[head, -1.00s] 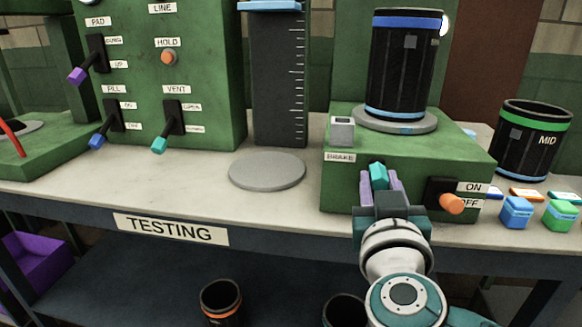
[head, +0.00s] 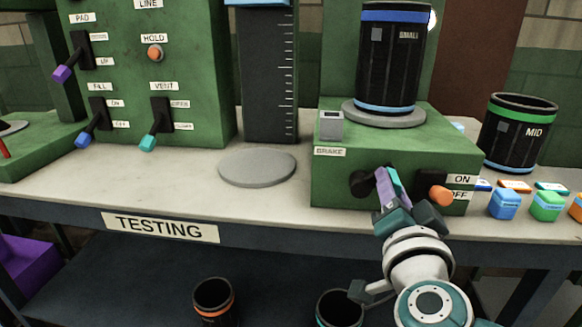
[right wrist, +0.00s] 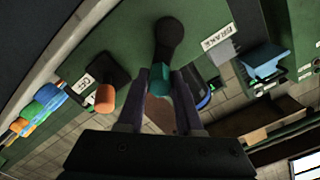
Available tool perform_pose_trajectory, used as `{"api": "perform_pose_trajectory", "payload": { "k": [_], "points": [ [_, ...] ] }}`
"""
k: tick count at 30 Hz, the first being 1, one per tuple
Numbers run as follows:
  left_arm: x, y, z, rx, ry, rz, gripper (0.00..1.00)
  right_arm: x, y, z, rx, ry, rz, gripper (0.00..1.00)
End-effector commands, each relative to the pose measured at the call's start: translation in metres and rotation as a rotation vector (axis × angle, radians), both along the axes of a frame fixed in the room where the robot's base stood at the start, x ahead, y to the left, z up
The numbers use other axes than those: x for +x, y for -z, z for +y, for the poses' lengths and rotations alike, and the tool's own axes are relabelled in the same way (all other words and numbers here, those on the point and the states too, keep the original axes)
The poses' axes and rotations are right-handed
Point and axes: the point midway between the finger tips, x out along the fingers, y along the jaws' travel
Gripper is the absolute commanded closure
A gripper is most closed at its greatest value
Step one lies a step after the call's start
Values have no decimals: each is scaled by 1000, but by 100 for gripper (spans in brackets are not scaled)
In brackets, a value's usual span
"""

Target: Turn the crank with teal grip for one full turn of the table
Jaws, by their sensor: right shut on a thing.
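My right gripper (head: 388,190) is shut on the teal grip (head: 394,181) of the crank, on the front of a green box (head: 330,185). The crank's dark hub (head: 362,184) shows left of the fingers. In the right wrist view the teal grip (right wrist: 160,82) sits between the two purple fingers, with the dark crank arm (right wrist: 170,40) beyond it. On top of the box, a round grey table (head: 350,112) carries a black sleeve (head: 388,60) with blue bands, labelled SMALL. My left gripper is not in view.
An orange-knobbed ON/OFF switch (head: 440,194) is close right of my right gripper. A BRAKE block (head: 330,125) is on the box's top left. A black MID sleeve (head: 515,135) and coloured blocks (head: 504,204) stand at the right. A flat grey disc (head: 257,168) lies left.

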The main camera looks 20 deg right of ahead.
Motion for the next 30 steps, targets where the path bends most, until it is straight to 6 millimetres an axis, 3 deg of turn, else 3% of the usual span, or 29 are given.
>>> {"api": "perform_pose_trajectory", "payload": {
  "k": [30],
  "points": [
    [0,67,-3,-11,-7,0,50,-5,49,-8,819,2,-501,100]
  ]
}}
